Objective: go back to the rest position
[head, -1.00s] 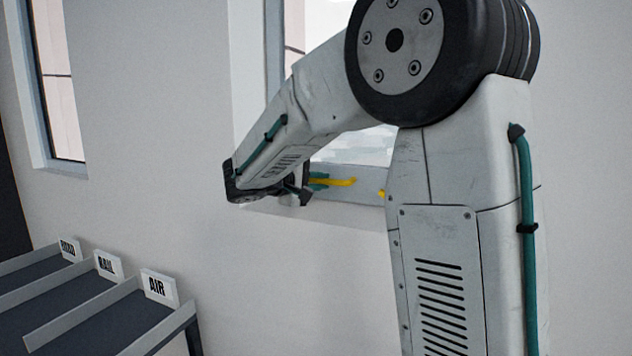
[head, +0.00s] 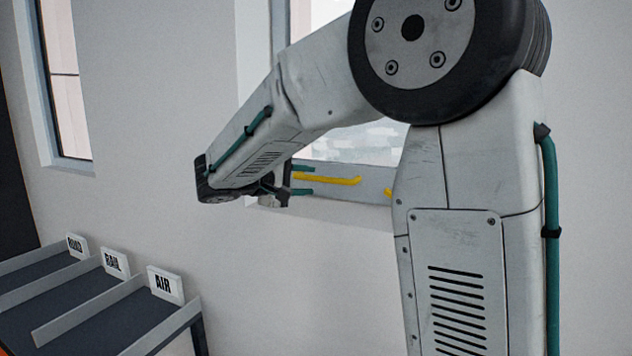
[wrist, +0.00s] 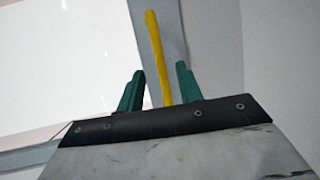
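My gripper (head: 305,180) is held out in front of the window sill, at the end of my arm in the head view. Its two teal fingers stand apart with no object visible between them except a thin yellow rod. The wrist view shows the same fingers (wrist: 160,85) apart at the lower middle. The yellow rod (wrist: 157,55) rises between them and reaches past their tips, with gaps on both sides. I cannot tell whether the rod is part of the gripper. The gripper's base is partly hidden by my arm link in the head view.
Several sloped conveyor lanes stand at the lower left, with signs ROAD (head: 77,245), RAIL (head: 116,262) and AIR (head: 165,284). A white wall (head: 160,130) and windows, one at the left (head: 65,90), lie behind. The space between my gripper and the lanes is clear.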

